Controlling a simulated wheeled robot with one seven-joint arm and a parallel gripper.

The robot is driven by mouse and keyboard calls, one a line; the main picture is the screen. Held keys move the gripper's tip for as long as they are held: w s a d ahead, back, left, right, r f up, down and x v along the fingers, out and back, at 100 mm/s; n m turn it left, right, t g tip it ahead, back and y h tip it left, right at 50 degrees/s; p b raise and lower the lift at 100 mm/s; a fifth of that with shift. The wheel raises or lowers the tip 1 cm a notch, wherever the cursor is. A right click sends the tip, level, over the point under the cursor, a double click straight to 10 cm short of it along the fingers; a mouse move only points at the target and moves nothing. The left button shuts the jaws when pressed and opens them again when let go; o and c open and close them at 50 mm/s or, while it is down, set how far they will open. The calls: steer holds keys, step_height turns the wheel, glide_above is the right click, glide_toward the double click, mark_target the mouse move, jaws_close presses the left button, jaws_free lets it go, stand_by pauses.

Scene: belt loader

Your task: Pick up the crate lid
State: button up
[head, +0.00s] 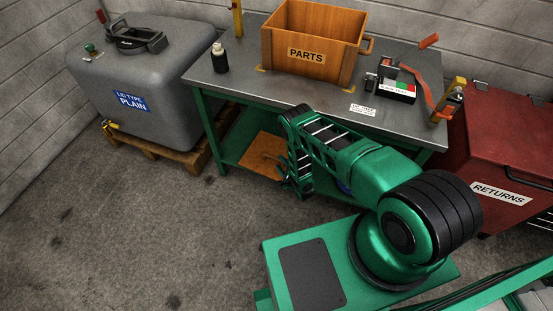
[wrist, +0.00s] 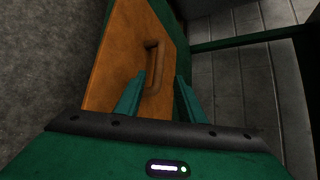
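The crate lid (head: 262,150) is a flat orange-brown wooden panel low under the workbench, seemingly on its green lower shelf. In the wrist view the lid (wrist: 120,60) fills the left centre, with a raised bar handle (wrist: 154,68) near its right edge. My gripper (wrist: 160,80) is open, with one green finger on each side of the handle's near end. I cannot tell whether the fingers touch it. In the head view my gripper (head: 290,184) is small and partly hidden beside the lid. The open wooden PARTS crate (head: 305,55) stands on the bench top.
The steel workbench (head: 230,85) overhangs the lid, and its green legs stand close by. A black bottle (head: 220,60) and a device with red levers (head: 398,88) are on top. A grey tank (head: 150,75) stands left, a red RETURNS bin (head: 500,150) right. The left floor is clear.

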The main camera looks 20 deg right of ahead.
steer(key=shift+x, duration=2.2)
steer(key=shift+s+f, duration=0.15)
steer(key=shift+c, duration=0.4)
jaws_close()
steer(key=shift+s+a+f, duration=0.1)
